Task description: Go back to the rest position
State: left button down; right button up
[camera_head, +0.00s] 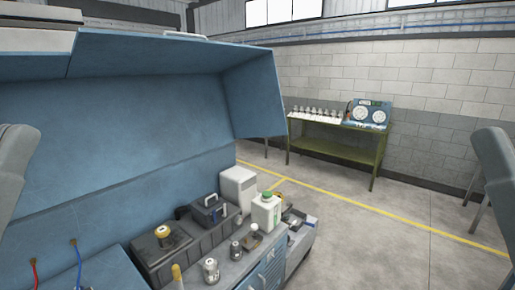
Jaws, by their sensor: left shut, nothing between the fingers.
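The grey end of my left arm (14,165) stands raised at the left edge, in front of the blue hooded bench. My left gripper is shut and empty, but its fingertips are hard to make out. A grey link of my right arm (494,165) stands raised at the right edge, over open floor. My right gripper is not in view. Both arm parts look clear of the objects on the bench.
The blue hood (245,95) juts over the bench. Below stand a dark case (208,210), a white box (238,188), a white bottle with a green cap (266,211) and several small jars. A green table (342,150) stands beyond.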

notch_tip(320, 180, up, 26)
jog(key=p, duration=2.3)
jog(key=shift+r, duration=0.2)
